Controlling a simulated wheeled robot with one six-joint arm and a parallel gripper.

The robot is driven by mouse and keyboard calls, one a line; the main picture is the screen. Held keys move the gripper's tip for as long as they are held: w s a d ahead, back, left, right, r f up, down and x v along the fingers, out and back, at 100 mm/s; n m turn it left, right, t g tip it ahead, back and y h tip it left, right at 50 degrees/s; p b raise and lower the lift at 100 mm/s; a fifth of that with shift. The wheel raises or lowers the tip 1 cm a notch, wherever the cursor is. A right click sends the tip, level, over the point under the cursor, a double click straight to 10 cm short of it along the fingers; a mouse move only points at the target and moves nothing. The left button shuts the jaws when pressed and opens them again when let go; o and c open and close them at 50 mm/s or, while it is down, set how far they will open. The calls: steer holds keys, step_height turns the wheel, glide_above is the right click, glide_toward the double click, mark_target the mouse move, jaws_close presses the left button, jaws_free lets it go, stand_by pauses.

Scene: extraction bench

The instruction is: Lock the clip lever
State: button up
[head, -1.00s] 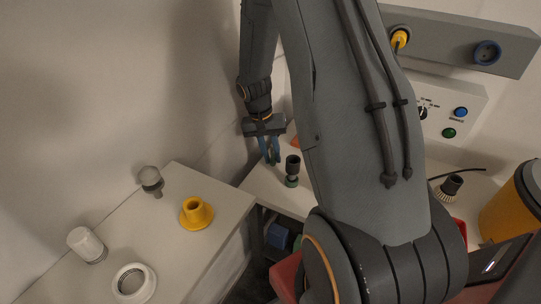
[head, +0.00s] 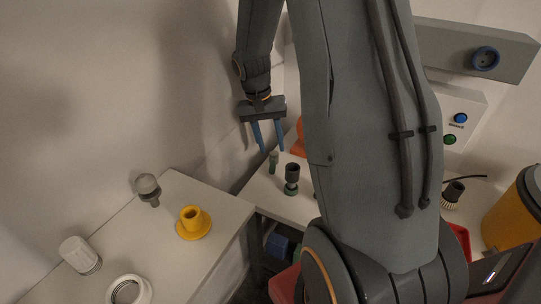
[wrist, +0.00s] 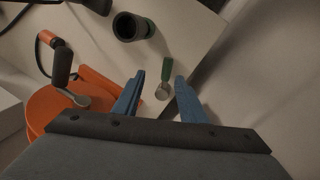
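My gripper (head: 271,150) is open and empty, held above the bench corner by the wall. In the wrist view, its blue fingers (wrist: 159,76) point at a small upright piece with a green grip (wrist: 166,70) and a round metal end; it stands apart from them. It also shows as a small green piece (head: 273,160) below the fingers in the head view. To the left in the wrist view is an orange round body (wrist: 55,108) with a dark-handled lever (wrist: 62,66) on a metal pivot. I cannot tell for certain which is the clip lever.
A black cup with a green base (head: 292,178) stands close by on the bench. A yellow flanged piece (head: 193,223), a grey knob-like piece (head: 147,188), a white cap (head: 79,254) and a white ring (head: 129,290) stand on the left table. A wall is close behind my gripper.

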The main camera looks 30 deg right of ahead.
steer(key=shift+r, duration=0.95)
steer(key=shift+c, duration=0.4)
